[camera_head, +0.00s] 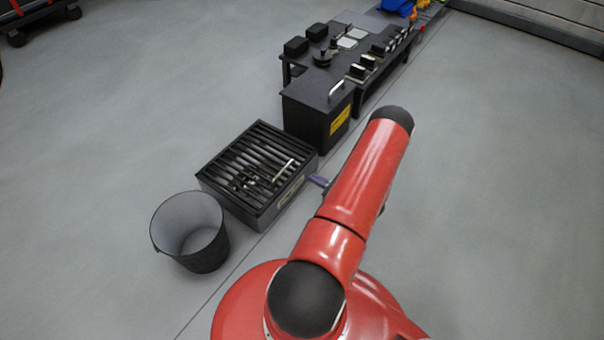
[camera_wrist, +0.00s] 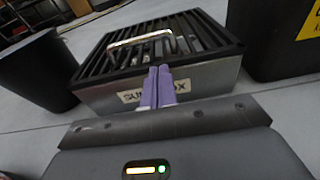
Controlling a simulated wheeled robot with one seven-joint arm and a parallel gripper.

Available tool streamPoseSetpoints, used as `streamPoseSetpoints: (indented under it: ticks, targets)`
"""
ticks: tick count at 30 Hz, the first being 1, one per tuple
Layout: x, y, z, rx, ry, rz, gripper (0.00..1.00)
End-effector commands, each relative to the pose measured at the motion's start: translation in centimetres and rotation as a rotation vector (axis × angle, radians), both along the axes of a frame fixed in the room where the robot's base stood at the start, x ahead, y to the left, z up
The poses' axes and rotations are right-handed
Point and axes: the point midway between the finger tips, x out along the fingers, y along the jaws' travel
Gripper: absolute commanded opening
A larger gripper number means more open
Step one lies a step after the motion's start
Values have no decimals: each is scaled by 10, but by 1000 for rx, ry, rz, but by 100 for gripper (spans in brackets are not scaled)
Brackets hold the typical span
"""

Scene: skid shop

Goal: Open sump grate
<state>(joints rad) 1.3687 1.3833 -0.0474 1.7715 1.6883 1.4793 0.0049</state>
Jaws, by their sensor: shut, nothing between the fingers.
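The sump box (camera_head: 268,208) is a low grey metal box on the floor, left of my arm in the head view. Its black slatted sump grate (camera_head: 240,158) lies flat on top, closed, with a pale bar handle (camera_head: 283,170). The wrist view shows the box front (camera_wrist: 205,84) with a partly hidden label, the grate (camera_wrist: 205,38) and its silver handle (camera_wrist: 143,42). My gripper (camera_wrist: 157,70) has purple fingers, shut together and empty, in front of the box's near side. Whether the fingertips touch the box I cannot tell. In the head view my arm mostly hides the gripper.
A dark open bin (camera_head: 190,232) stands just left of the box. A black cabinet (camera_head: 318,112) with a yellow label and a handle stands behind it, before a low black bench (camera_head: 352,62) with several parts.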

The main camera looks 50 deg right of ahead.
Motion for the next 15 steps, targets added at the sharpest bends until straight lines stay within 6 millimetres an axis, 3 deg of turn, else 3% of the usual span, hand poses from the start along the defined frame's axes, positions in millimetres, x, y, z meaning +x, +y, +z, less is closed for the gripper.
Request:
streamPoseSetpoints:
  ticks: [15]
  targets:
    - [83, 8, -11, -2, 1, 7, 0]
